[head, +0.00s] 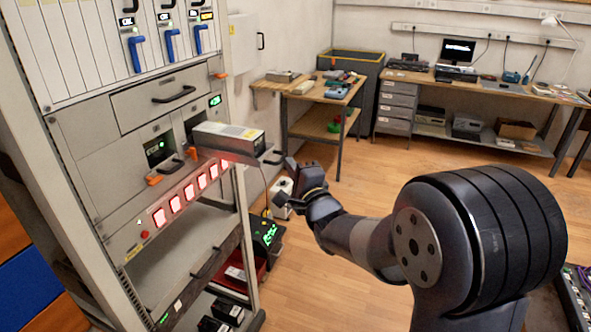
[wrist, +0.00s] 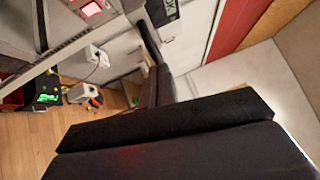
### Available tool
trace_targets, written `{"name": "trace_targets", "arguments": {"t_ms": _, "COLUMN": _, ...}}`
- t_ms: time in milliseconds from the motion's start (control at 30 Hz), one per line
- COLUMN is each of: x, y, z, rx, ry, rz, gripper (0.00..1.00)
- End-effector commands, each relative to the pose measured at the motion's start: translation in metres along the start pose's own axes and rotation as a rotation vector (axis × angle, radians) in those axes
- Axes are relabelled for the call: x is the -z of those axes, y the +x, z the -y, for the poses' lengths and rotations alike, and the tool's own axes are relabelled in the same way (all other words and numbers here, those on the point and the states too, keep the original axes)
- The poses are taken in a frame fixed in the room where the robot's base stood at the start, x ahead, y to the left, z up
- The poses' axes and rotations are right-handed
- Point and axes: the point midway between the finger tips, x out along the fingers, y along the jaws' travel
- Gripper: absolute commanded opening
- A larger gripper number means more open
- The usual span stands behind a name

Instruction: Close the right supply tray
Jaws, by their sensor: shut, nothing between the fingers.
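The right supply tray (head: 228,158) sticks out of the rack's right bay in the head view, so it stands open. A grey metal supply unit (head: 228,138) with a yellow label lies on it. A dark handle (head: 273,158) is at the tray's front end. My gripper (head: 296,180) is shut and empty, just right of and slightly below that handle. I cannot tell from this angle whether it touches the tray. In the wrist view, the dark gripper parts (wrist: 155,70) fill much of the picture, and I cannot make out the tray clearly.
The rack (head: 75,150) stands at the left, with a closed drawer (head: 155,100) above the bays and a row of red-lit modules (head: 187,197) below. A black device with a green display (head: 268,235) sits low by the rack. The wooden floor (head: 310,260) to the right is mostly open.

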Motion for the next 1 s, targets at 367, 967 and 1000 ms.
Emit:
{"name": "trace_targets", "arguments": {"t_ms": 367, "x": -0.054, "y": 0.054, "z": -0.018, "rx": 0.004, "ry": 0.001, "rz": 0.009, "gripper": 0.00}}
{"name": "trace_targets", "arguments": {"t_ms": 967, "x": -0.136, "y": 0.143, "z": -0.032, "rx": 0.001, "ry": 0.001, "rz": 0.005, "gripper": 0.00}}
{"name": "trace_targets", "arguments": {"t_ms": 1000, "x": -0.138, "y": 0.146, "z": -0.033, "rx": 0.002, "ry": 0.001, "rz": 0.004, "gripper": 0.00}}
